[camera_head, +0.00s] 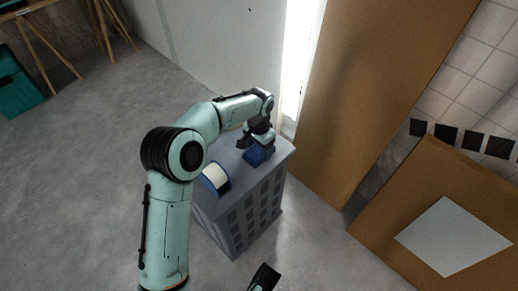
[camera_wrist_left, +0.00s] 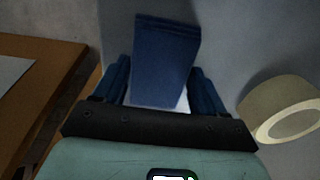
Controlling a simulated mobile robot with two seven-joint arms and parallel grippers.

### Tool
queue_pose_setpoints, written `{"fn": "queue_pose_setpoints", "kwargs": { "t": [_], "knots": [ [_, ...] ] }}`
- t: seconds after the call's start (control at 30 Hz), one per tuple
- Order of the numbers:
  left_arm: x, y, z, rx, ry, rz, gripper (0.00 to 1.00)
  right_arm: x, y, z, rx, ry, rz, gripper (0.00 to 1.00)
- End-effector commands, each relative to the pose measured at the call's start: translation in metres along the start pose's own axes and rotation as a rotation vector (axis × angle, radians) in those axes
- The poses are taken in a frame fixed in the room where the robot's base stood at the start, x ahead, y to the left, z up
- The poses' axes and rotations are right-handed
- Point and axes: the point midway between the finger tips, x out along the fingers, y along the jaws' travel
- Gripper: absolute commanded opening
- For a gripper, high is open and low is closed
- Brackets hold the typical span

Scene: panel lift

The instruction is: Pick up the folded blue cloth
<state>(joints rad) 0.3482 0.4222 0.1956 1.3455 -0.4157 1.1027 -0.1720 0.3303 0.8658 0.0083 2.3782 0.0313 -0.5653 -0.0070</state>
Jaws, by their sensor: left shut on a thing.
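The folded blue cloth (camera_head: 257,155) lies on top of a grey-blue crate (camera_head: 240,221) in the head view. My left gripper (camera_head: 257,143) reaches down over the crate from above and is at the cloth. In the left wrist view the cloth (camera_wrist_left: 165,62) stretches away from between the two fingers of my left gripper (camera_wrist_left: 160,90), which is shut on it. The gripper hides part of the cloth in the head view. A small dark part of my right arm shows at the bottom edge of the head view; its fingers cannot be made out.
Tall brown panels (camera_head: 375,80) stand behind, and a brown board with a white sheet (camera_head: 455,236) is at right. Open grey floor (camera_head: 90,170) lies at left.

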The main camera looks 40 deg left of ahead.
Motion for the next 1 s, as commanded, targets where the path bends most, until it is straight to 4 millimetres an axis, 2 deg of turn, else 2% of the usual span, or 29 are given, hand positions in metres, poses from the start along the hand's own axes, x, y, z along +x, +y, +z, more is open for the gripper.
{"fn": "queue_pose_setpoints", "kwargs": {
  "t": [0.27,0.43,0.7,0.8,1.0],
  "knots": [
    [-0.032,0.000,-0.001,0.000,0.004,-0.001,0.42,-0.013,-0.013,-0.014,-0.012,0.045,-0.022,0.43],
    [-0.070,0.000,-0.001,0.001,0.006,-0.001,0.42,-0.027,-0.023,-0.020,-0.022,0.067,-0.039,0.43],
    [-0.146,0.000,-0.001,0.000,0.006,-0.001,0.42,-0.055,-0.030,0.020,-0.032,-0.052,-0.043,0.43],
    [-0.167,0.000,-0.001,0.001,0.005,-0.001,0.42,-0.063,-0.032,0.032,-0.035,-0.088,-0.044,0.43],
    [-0.193,0.000,0.000,0.000,0.002,0.000,0.42,-0.074,-0.034,0.047,-0.040,-0.135,-0.046,0.43]
  ]
}}
